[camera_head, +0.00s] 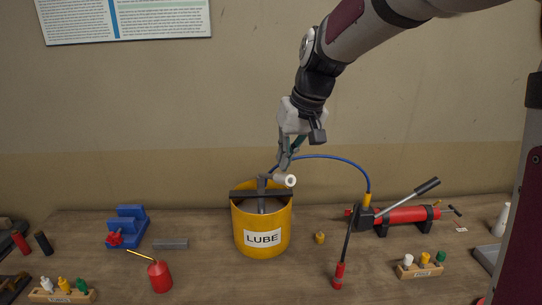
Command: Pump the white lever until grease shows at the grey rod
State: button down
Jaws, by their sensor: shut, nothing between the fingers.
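A yellow drum (246,240) labelled LUBE stands at mid-table, with a dark crossbar (243,193) and a short upright post on top. A white cylindrical handle end (288,181) sticks out at the drum's upper right; it looks like the white lever, its arm partly hidden. My gripper (283,166) points down just above it, shut and empty; I cannot tell whether it touches the handle. A grey bar (171,244) lies on the table left of the drum; I cannot tell whether it is the grey rod. I can make out no grease.
A blue hose (335,158) arcs from the drum to a red hand pump (405,214) at right. A red oil can (159,276) and blue block (127,225) stand left. Small wooden racks (420,271) hold coloured bottles. A small brass piece (319,238) sits right of the drum.

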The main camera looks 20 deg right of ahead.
jog(key=shift+f, duration=0.1)
jog(key=s+f+t+b, duration=0.1)
jog(key=s+f+b, duration=0.3)
jog(key=f, duration=0.3)
jog(key=shift+d+f, duration=0.2)
jog(key=shift+d, duration=0.05)
jog(key=p+v, duration=0.2)
jog(key=v, duration=1.1)
jog(key=shift+s+d, duration=0.3)
jog(key=shift+s, duration=0.2)
jog(key=shift+w, duration=0.1)
dwell(0.5)
